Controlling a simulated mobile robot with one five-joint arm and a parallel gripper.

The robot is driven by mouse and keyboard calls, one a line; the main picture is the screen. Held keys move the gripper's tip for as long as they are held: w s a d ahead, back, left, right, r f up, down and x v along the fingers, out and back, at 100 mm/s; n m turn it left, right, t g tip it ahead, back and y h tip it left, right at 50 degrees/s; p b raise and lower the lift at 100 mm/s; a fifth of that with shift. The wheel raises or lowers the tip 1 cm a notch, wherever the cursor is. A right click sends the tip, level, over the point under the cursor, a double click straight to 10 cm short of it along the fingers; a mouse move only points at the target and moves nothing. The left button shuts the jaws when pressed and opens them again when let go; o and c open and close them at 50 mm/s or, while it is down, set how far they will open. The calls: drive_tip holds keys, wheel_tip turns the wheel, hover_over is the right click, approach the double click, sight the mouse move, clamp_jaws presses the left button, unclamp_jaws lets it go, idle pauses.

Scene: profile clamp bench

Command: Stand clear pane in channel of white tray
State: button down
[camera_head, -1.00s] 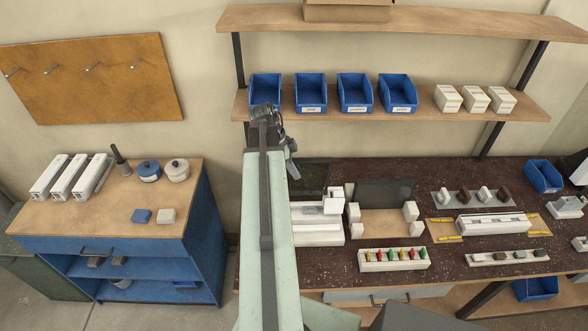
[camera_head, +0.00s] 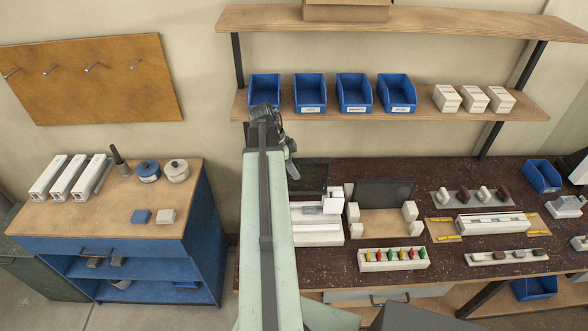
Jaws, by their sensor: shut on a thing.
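My gripper (camera_head: 291,160) is at the far end of my raised arm, in front of the back of the dark bench. Its fingers are small and partly hidden by the arm. A thin dark see-through sheet with a greenish edge, which looks like the clear pane (camera_head: 314,178), shows just right of the fingers. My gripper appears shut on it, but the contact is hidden. The white tray (camera_head: 318,236) lies on the bench just right of my arm, nearer than the sheet. Its left part is hidden behind my arm. White blocks (camera_head: 333,196) stand at its back right.
A dark panel (camera_head: 386,192) stands among white blocks right of the tray. A white rack (camera_head: 393,264) with coloured pieces is near the front edge. Blue bins (camera_head: 354,92) line the shelf above. A wooden-topped blue cabinet (camera_head: 90,215) stands left, past a gap.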

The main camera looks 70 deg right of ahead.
sight(294, 187)
drive_tip(key=shift+f+b, duration=4.8)
drive_tip(key=shift+f, duration=0.05)
drive_tip(key=shift+r, duration=0.1)
drive_tip(key=c, duration=1.2)
unclamp_jaws()
drive_tip(key=shift+o, duration=0.2)
wheel_tip(294, 187, up, 8)
drive_tip(key=p, duration=0.8)
